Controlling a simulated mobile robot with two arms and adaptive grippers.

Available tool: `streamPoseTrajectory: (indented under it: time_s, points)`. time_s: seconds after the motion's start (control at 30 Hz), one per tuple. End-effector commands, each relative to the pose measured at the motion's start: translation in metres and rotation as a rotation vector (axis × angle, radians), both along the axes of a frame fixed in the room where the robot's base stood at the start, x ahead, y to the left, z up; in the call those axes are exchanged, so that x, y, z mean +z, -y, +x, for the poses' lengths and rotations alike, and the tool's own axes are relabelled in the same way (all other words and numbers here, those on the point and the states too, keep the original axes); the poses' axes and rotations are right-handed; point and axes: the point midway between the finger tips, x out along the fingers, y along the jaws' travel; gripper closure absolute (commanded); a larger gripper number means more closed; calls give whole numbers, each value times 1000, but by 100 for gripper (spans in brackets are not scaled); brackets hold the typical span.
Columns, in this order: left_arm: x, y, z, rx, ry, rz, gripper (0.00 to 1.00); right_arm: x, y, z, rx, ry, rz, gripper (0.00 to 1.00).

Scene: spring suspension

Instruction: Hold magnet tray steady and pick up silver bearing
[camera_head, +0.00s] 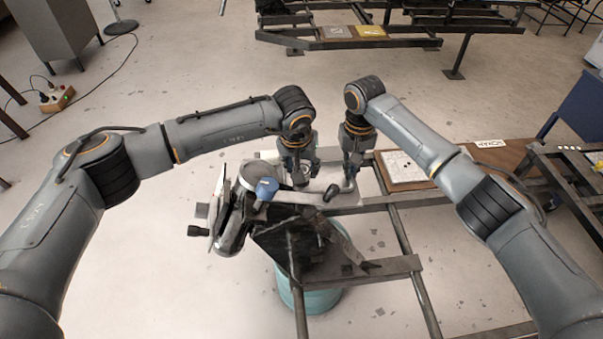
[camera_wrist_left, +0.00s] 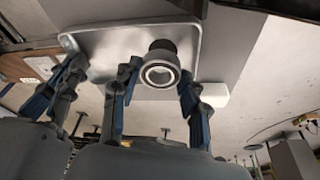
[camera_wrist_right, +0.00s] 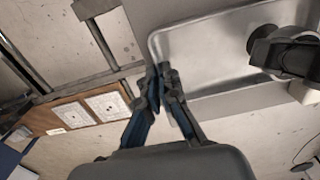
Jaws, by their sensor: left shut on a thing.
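The magnet tray (camera_head: 338,183) is a shallow silver tray with rounded corners; it also shows in the right wrist view (camera_wrist_right: 205,65). My left gripper (camera_head: 300,177) is over the tray, and in the left wrist view (camera_wrist_left: 157,85) its fingers stand on both sides of the silver bearing (camera_wrist_left: 160,73), shut on it. I cannot tell whether the bearing touches the tray. My right gripper (camera_head: 350,178) is at the tray's edge; in the right wrist view its fingertips (camera_wrist_right: 162,75) are close together at the tray's corner rim, shut on it.
A dark metal frame (camera_head: 405,265) carries the work area. A motor-like assembly with a blue knob (camera_head: 267,188) stands close in front of the tray. A teal drum (camera_head: 318,300) stands below.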

Motion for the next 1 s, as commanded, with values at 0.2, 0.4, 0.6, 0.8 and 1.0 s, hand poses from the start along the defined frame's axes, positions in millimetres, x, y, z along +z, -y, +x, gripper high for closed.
streamPoseTrajectory:
  time_s: [0.2,0.4,0.6,0.8,1.0]
  points:
    - [47,0,1,-1,4,0,92,0,0,0,0,0,0,100]
    - [70,0,0,0,1,0,92,0,0,0,0,0,0,100]
    - [75,0,0,0,0,0,92,0,0,0,0,0,0,100]
    - [75,0,0,0,0,0,92,0,0,0,0,0,0,82]
    - [74,0,0,0,0,0,92,0,0,0,0,0,0,68]
